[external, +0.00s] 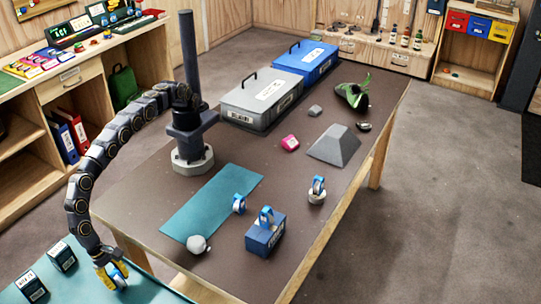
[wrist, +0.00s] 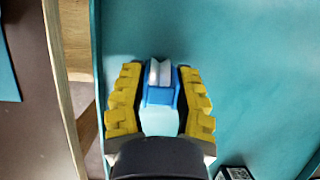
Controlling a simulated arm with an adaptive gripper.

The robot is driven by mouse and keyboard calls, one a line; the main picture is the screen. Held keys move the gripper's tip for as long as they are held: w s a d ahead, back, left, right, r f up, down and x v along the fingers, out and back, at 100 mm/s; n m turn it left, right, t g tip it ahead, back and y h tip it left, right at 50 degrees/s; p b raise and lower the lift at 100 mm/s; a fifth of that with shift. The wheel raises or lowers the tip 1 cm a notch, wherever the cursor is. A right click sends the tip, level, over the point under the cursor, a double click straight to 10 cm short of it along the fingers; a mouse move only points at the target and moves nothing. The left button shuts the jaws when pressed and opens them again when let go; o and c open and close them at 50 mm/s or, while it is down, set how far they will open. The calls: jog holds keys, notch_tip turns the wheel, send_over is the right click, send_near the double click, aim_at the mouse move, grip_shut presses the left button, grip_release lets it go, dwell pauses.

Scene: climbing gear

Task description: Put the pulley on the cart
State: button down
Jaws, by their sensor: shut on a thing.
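My gripper (external: 112,276), with yellow fingers, is at the lower left, over a teal-topped surface that looks like the cart (external: 150,294). In the wrist view my gripper (wrist: 160,95) is shut on a blue pulley (wrist: 161,92) with a white wheel, one finger on each side. The pulley also shows small in the external view (external: 120,271), partly hidden by the fingers. The teal top (wrist: 255,80) lies beneath it in the wrist view. I cannot tell whether the pulley touches that top.
Two black boxes (external: 61,256) (external: 31,286) stand on the teal top, left of my gripper. The teal area right of my gripper looks clear.

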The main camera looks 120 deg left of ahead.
jog(key=shift+f, duration=0.15)
jog(key=c, duration=0.8)
grip_release()
jog(key=v, duration=1.2)
